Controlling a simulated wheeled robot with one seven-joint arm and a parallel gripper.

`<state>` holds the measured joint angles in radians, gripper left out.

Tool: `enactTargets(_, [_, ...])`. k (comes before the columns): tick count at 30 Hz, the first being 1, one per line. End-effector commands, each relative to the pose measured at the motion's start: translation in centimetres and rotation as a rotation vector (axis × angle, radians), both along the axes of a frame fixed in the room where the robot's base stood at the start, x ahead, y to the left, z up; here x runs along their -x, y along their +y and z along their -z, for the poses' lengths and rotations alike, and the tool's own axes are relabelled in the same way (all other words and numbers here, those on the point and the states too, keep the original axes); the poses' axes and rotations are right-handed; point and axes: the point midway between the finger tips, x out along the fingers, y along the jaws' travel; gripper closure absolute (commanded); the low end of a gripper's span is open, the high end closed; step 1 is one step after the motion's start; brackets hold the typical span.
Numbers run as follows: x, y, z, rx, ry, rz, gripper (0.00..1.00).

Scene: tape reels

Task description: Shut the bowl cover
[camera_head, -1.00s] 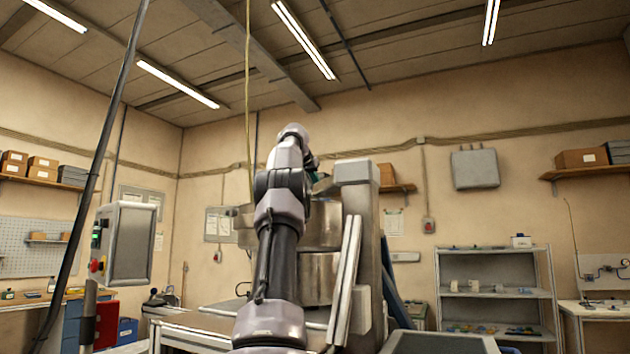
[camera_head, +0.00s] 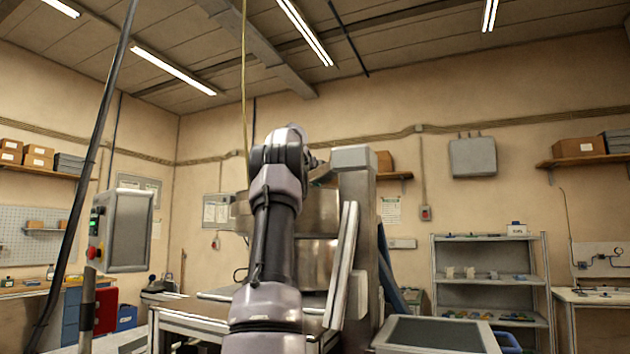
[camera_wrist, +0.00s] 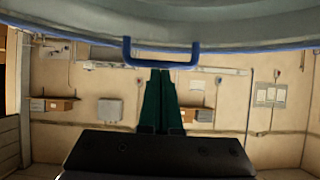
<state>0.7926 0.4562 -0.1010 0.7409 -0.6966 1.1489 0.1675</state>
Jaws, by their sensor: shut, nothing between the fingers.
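In the wrist view, the grey bowl cover (camera_wrist: 235,28) with a blue rim fills the top of the picture. A blue U-shaped handle (camera_wrist: 128,50) sticks out from its edge. My gripper (camera_wrist: 160,75) has dark green fingers, closed together with nothing between them. Their tips lie at the handle's crossbar in the picture; I cannot tell whether they touch it. In the head view, the metal bowl (camera_head: 317,258) stands behind my arm beside a grey column (camera_head: 356,200). My arm hides much of it, and the cover's angle is unclear there.
A grey control box (camera_head: 127,232) with buttons stands at left. A work surface (camera_head: 190,308) lies left of my arm and a grey tray (camera_head: 437,335) lies at lower right. A shelf rack (camera_head: 490,280) stands farther back at right.

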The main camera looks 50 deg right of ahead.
Motion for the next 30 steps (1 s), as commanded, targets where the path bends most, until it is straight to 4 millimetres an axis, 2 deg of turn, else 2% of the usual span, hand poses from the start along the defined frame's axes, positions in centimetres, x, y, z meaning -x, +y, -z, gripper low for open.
enactTargets(3, [-0.1, -0.3, 1.0, -0.004, 0.002, 0.001, 1.00])
enactTargets(14, [-0.1, -0.1, 1.4, -0.013, 0.005, 0.002, 1.00])
enactTargets(17, [0.1, 0.9, 0.7, -0.009, 0.004, -0.001, 1.00])
enactTargets(30, [2.3, 7.8, -4.2, 0.007, -0.004, -0.003, 1.00])
